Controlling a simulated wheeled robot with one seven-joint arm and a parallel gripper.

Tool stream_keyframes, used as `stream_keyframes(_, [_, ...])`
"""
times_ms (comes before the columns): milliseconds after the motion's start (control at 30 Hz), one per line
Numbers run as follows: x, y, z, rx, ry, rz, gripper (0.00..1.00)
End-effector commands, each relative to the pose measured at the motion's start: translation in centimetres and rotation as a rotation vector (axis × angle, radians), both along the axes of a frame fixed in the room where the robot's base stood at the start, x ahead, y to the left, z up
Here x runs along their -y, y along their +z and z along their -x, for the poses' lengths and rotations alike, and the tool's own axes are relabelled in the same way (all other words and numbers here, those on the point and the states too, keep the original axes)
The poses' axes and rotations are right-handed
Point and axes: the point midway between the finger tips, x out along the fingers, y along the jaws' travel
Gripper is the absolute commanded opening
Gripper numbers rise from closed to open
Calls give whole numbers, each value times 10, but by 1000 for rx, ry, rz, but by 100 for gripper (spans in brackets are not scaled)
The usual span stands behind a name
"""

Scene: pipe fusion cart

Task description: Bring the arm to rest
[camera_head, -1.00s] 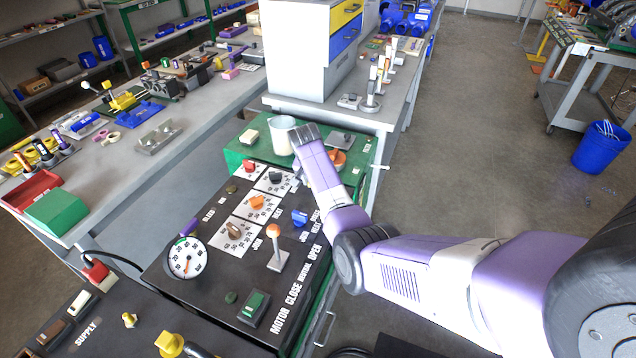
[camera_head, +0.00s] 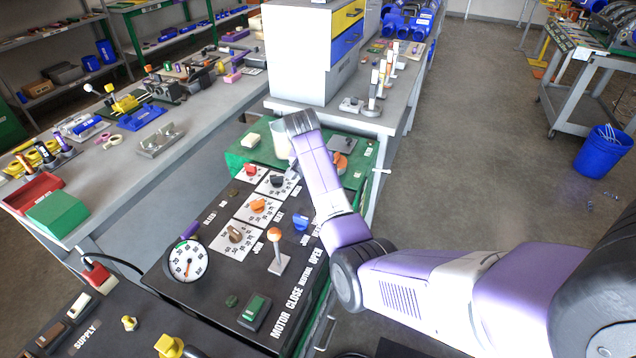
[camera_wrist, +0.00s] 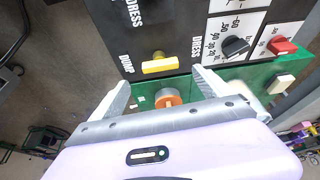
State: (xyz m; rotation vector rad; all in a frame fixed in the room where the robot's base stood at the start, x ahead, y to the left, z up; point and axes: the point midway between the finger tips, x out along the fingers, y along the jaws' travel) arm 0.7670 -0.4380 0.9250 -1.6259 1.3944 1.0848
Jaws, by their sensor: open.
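My arm reaches in from the right in the head view, bent at the elbow, with its wrist above the far end of the black control panel (camera_head: 205,285). My gripper (camera_wrist: 160,92) shows in the wrist view with its two grey fingers spread wide and nothing held between them. An orange round knob (camera_wrist: 168,98) on the green cart top appears between the fingers, beyond them. I cannot tell the exact gap to it. In the head view my wrist hides the fingertips and part of the green top (camera_head: 240,158).
The panel bears a yellow handle (camera_wrist: 160,66), a black knob (camera_wrist: 236,46), a red knob (camera_wrist: 282,46), an orange-topped lever (camera_head: 277,252) and a gauge (camera_head: 188,260). A white cabinet (camera_head: 300,55) stands behind my wrist. Open floor (camera_head: 470,150) lies to the right, with a blue bin (camera_head: 602,150).

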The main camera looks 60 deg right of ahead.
Motion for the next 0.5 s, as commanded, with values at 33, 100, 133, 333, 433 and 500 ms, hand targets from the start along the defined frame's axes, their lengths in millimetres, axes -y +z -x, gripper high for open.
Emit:
stream_keyframes(33, [-2,3,0,1,1,1,90])
stream_keyframes(100, [-4,7,0,1,1,0,90])
stream_keyframes(133, [-4,8,1,0,1,0,90])
stream_keyframes(333, [-4,9,1,-1,1,-1,90])
stream_keyframes(433, [-4,9,1,-1,0,-1,90])
stream_keyframes(500, [-4,8,1,-1,0,-1,90])
